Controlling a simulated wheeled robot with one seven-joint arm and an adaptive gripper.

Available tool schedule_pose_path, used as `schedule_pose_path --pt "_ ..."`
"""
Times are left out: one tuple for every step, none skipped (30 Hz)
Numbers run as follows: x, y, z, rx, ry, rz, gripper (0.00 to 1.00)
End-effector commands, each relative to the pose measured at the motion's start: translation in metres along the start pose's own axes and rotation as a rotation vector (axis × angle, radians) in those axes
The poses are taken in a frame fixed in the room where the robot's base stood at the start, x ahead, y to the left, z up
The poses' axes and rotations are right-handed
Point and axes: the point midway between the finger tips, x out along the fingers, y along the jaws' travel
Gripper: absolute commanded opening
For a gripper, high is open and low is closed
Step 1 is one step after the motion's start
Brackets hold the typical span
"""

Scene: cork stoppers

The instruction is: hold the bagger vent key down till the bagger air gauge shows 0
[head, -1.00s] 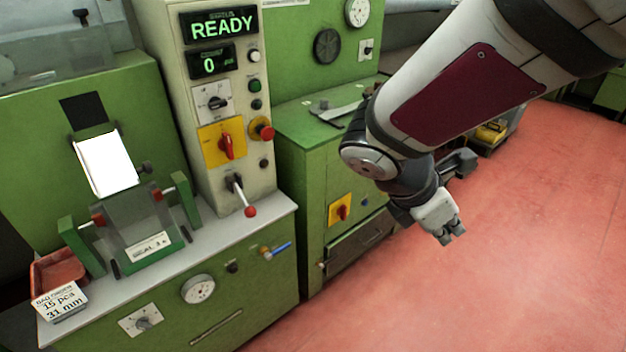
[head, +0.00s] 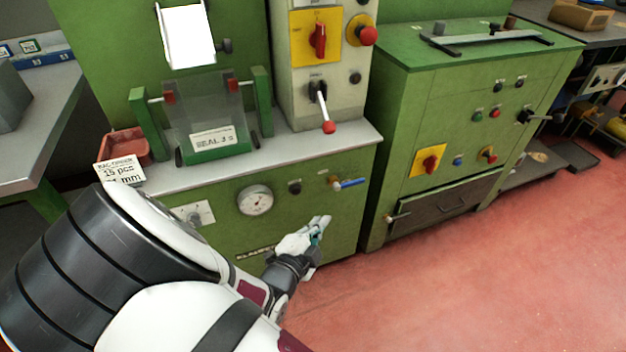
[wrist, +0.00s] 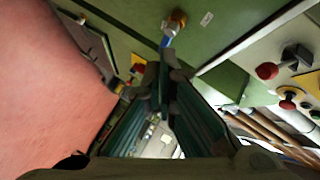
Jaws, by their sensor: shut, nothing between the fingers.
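The bagger air gauge (head: 255,200) is a round white dial on the green front panel of the bagger in the head view. Its needle is too small to read. A small black key (head: 295,187) sits just right of the gauge, probably the vent key; its label is not legible. My gripper (head: 322,222) is shut and empty, in front of the panel, below and right of the key and apart from it. In the wrist view its closed fingertips (wrist: 166,68) lie near the blue-handled valve (wrist: 177,22). I cannot make out the key there.
The blue valve handle (head: 348,184) sticks out right of the key, above my gripper. A red-knobbed lever (head: 328,127) hangs over the worktop. A green cabinet (head: 395,195) stands to the right. Red floor (head: 480,270) is open at lower right.

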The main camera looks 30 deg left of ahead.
Motion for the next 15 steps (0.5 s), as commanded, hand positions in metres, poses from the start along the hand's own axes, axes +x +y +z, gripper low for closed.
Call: schedule_pose_path --pt "-0.0013 0.0045 0.0078 -0.031 -0.015 -0.012 0.0" --pt "-0.0019 0.0059 0.0104 -0.046 -0.021 -0.017 0.0" --pt "-0.0025 0.0069 0.0129 -0.059 -0.027 -0.021 0.0" --pt "-0.0028 0.0071 0.0141 -0.064 -0.03 -0.023 0.0" --pt "-0.0031 0.0072 0.0148 -0.068 -0.032 -0.025 0.0" --pt "-0.0032 0.0071 0.015 -0.069 -0.033 -0.025 0.0" --pt "-0.0033 0.0069 0.0149 -0.069 -0.033 -0.025 0.0" --pt "-0.0033 0.0067 0.0147 -0.069 -0.033 -0.025 0.0" --pt "-0.0033 0.0067 0.0145 -0.068 -0.032 -0.024 0.0" --pt "-0.0033 0.0067 0.0144 -0.067 -0.032 -0.024 0.0" --pt "-0.0033 0.0068 0.0143 -0.067 -0.032 -0.024 0.0" --pt "-0.0033 0.0068 0.0143 -0.067 -0.032 -0.023 0.0" --pt "-0.0032 0.0068 0.0143 -0.066 -0.031 -0.023 0.0" --pt "-0.003 0.0067 0.0144 -0.066 -0.031 -0.023 0.0" --pt "-0.0024 0.0065 0.0148 -0.065 -0.031 -0.023 0.0"
